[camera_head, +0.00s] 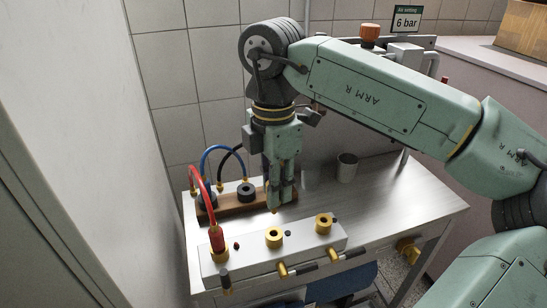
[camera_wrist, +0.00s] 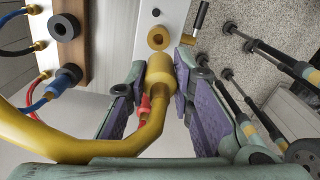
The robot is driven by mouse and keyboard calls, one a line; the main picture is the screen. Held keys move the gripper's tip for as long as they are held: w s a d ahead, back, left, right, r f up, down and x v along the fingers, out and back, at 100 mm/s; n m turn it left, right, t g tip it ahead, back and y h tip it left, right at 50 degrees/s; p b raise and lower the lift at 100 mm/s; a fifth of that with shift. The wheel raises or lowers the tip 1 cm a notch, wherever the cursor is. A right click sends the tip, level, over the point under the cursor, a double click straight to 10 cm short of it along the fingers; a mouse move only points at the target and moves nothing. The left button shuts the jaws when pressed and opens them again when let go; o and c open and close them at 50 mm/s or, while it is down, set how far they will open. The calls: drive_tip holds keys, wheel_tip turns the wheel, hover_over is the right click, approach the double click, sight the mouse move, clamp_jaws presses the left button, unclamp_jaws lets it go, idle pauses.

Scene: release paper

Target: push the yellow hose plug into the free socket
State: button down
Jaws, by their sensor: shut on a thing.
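My gripper (camera_head: 274,206) is shut on the yellow hose plug (camera_wrist: 159,74), and its yellow hose curves to the left in the wrist view. Most of the plug is hidden by the fingers in the head view. A pale socket block (camera_head: 262,254) stands at the front of the table. Its middle socket (camera_head: 274,237) and right socket (camera_head: 324,223) are brass rings with nothing in them. A red plug (camera_head: 217,238) sits in the left socket. My gripper is behind or above the middle socket; the gap cannot be told. One empty socket (camera_wrist: 158,38) shows beyond the plug.
A brown wooden rack (camera_head: 233,207) with black rings, a blue hose (camera_head: 216,150) and a black hose stands behind the block on the left. Brass valves (camera_head: 283,269) with dark levers stick out in front. A grey cup (camera_head: 347,167) stands behind; the table's right side is clear.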

sight(274, 211)
drive_tip(key=shift+w+r+m, duration=0.2)
drive_tip(key=shift+r+m, duration=0.1)
drive_tip(key=shift+s, duration=0.2)
drive_tip(key=shift+f+b, duration=0.1)
drive_tip(key=shift+b, duration=0.3)
wheel_tip(274, 211, down, 6)
drive_tip(key=b, duration=0.5)
drive_tip(key=shift+w, duration=0.1)
drive_tip(key=shift+f+b, duration=1.6)
drive_tip(key=shift+b, duration=0.4)
idle(1.5)
drive_tip(key=c, duration=1.3)
unclamp_jaws()
